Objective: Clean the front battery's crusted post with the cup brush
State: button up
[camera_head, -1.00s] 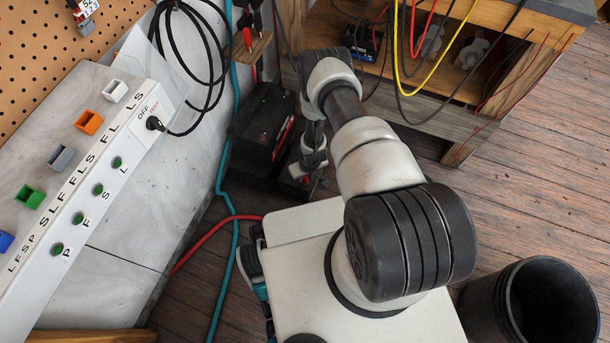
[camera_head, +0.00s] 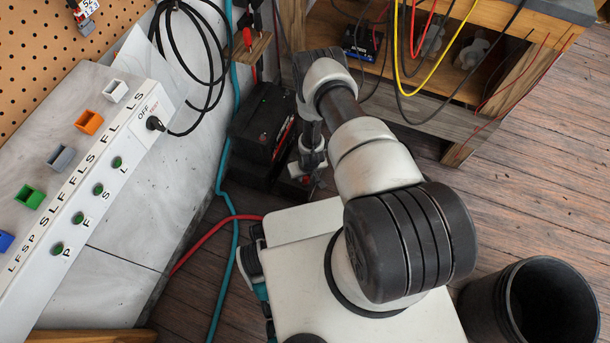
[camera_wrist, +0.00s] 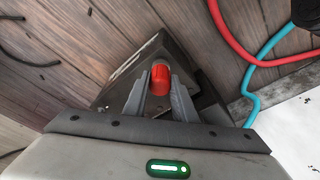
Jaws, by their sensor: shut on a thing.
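My gripper (camera_wrist: 160,95) points down with its two grey fingers closed on a red, rounded piece (camera_wrist: 160,76), which I take to be the cup brush's handle. Its bristle end is hidden. Below it in the wrist view is a dark, box-shaped battery (camera_wrist: 193,62). In the head view, my gripper (camera_head: 312,165) is low over this front battery (camera_head: 291,187), which my arm partly covers. The crusted post cannot be made out, and I cannot tell whether the brush touches it.
A larger black battery (camera_head: 262,122) stands just behind, beside the white bench cabinet (camera_head: 150,205). A teal hose (camera_head: 226,190) and a red hose (camera_head: 215,228) run along the floor. A wooden bench (camera_head: 425,120) with hanging wires stands behind. A black bin (camera_head: 545,305) is at lower right.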

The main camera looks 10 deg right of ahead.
jog(key=n, duration=0.3)
jog(key=shift+y, duration=0.3)
jog(key=m+h, duration=0.1)
jog(key=m, duration=0.3)
jog(key=shift+a+m, duration=0.1)
jog(key=shift+m, duration=0.3)
jog(key=m, duration=0.4)
jog(key=shift+m+h, duration=0.3)
jog(key=shift+h, duration=0.1)
jog(key=n+y, duration=0.1)
jog(key=n, duration=0.4)
